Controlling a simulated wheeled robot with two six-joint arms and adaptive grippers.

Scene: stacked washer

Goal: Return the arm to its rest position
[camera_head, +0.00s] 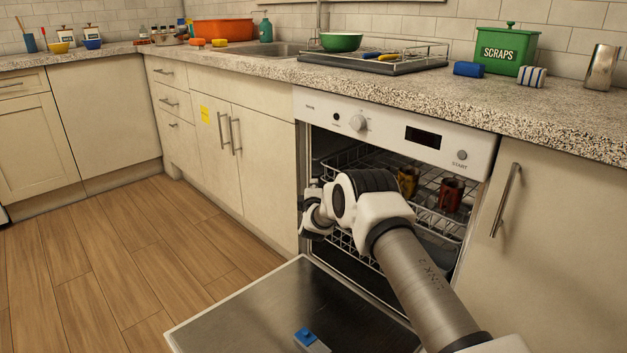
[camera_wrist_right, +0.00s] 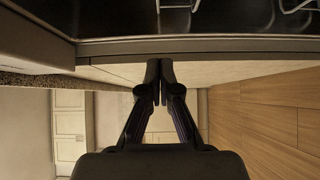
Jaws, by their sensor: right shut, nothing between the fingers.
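My right arm (camera_head: 412,265) comes in from the lower right and reaches across the open front of the dishwasher. Its wrist bends toward the left side of the opening, above the lowered door (camera_head: 250,310). In the right wrist view my right gripper (camera_wrist_right: 160,82) is shut, with its two dark fingers together and nothing between them. The fingertips are hard to make out in the head view. The arm hides part of the racks behind it. My left gripper is not in view.
The upper rack (camera_head: 345,160) holds a yellow mug (camera_head: 407,180) and a red mug (camera_head: 451,194). A blue block (camera_head: 306,336) sits on the lowered door. The control panel (camera_head: 390,128) and counter (camera_head: 560,115) are above the arm. Open wooden floor (camera_head: 120,260) lies to the left.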

